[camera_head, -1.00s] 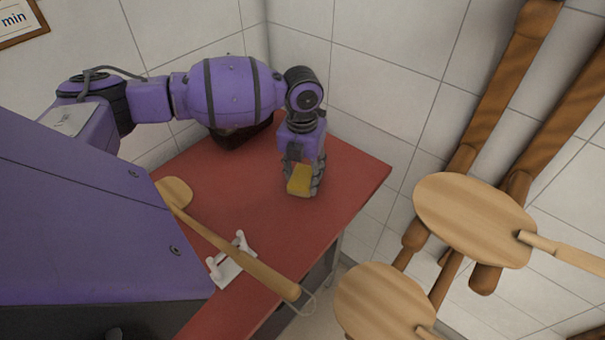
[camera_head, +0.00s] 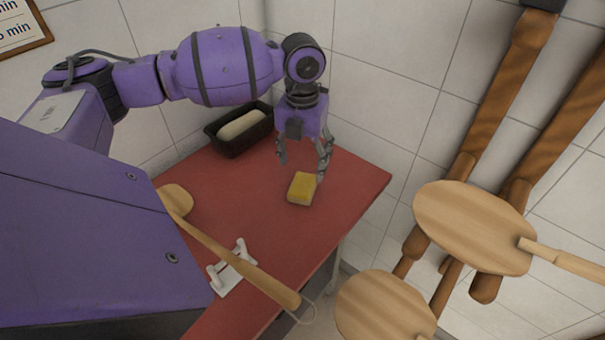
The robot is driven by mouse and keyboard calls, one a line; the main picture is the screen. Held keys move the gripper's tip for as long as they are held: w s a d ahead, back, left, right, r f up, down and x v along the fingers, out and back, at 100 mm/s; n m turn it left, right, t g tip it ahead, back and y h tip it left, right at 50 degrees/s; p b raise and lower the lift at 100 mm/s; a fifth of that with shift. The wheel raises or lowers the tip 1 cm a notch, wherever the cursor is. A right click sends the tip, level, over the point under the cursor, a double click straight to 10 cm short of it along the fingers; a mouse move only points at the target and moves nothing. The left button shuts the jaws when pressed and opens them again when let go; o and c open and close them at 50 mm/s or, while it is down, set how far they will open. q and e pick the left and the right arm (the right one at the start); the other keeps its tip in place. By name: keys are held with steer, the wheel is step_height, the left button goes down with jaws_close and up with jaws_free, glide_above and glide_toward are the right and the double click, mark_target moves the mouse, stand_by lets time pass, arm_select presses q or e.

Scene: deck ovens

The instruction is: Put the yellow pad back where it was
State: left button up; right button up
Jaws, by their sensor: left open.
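The yellow pad (camera_head: 301,188) lies on the red table top (camera_head: 235,195), towards its far right corner. It has a yellow top and a paler lower edge. My left gripper (camera_head: 302,174) is above and just behind the pad with its fingers spread. The right finger comes down close to the pad's right edge; I cannot tell whether it touches. My right gripper is not in view.
A dark loaf pan (camera_head: 238,146) with pale dough stands at the back against the wall. A wooden peel (camera_head: 235,257) lies across a white bracket (camera_head: 228,279) on the table. More peels (camera_head: 475,222) hang at the right. The table around the pad is clear.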

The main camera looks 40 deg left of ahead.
arm_select(q)
steer(key=shift+r, duration=1.95)
